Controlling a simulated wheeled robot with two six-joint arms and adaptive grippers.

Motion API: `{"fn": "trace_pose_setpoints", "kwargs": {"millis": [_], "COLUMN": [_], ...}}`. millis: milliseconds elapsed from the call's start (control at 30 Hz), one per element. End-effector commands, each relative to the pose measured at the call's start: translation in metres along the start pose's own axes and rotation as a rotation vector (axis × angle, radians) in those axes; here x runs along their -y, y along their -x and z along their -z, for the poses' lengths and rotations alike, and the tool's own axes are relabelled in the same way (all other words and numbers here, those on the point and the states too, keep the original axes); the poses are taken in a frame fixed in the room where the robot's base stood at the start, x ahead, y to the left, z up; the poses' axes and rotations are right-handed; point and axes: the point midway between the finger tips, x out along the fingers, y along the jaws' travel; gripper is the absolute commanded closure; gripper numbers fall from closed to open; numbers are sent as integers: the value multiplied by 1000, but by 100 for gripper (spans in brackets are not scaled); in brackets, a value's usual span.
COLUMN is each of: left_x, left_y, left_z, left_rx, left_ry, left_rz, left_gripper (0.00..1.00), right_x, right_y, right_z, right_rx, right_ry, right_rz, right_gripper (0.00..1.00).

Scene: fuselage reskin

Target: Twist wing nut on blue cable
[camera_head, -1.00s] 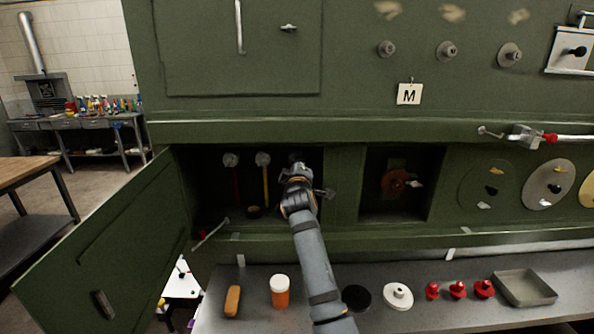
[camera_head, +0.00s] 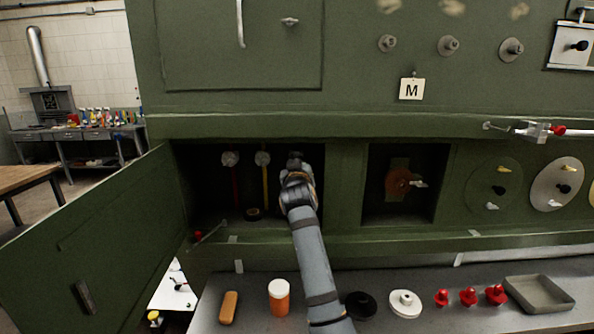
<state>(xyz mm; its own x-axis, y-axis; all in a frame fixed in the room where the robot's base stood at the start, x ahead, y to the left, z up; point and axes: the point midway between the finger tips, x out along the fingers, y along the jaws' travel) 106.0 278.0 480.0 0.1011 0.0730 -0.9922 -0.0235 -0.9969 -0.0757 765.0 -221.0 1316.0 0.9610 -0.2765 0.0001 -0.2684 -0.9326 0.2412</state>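One arm, which I take as my right, rises from the bottom middle. Its gripper (camera_head: 295,165) reaches into the open left bay, in front of the rightmost of three round fittings. The fingertips are small and dark, so I cannot tell whether they are open or holding anything. No blue cable or wing nut is clearly visible; the gripper and wrist cover that spot. To the left, a red cable (camera_head: 235,182) and a yellow cable (camera_head: 265,185) hang from grey round fittings. My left gripper is not in view.
The green bay door (camera_head: 95,235) hangs open at left. A second bay holds an orange-brown disc (camera_head: 400,182). On the shelf are an orange bottle (camera_head: 279,300), a black disc (camera_head: 360,304), a white disc (camera_head: 405,303), several red knobs and a grey tray (camera_head: 540,293).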

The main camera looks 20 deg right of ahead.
Motion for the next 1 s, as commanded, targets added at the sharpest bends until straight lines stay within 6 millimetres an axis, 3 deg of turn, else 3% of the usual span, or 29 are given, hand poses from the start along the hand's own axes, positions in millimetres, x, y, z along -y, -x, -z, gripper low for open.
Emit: {"fn": "trace_pose_setpoints", "kwargs": {"millis": [400, 1000], "left_x": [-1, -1], "left_y": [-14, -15], "left_z": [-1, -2], "left_rx": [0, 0], "left_ry": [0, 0], "left_rz": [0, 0], "left_gripper": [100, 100], "right_x": [1, 1], "right_y": [0, 0], "right_z": [-1, 0], "right_rx": [1, 2], "right_ry": [-216, -260], "right_rz": [1, 1], "right_gripper": [100, 100]}}
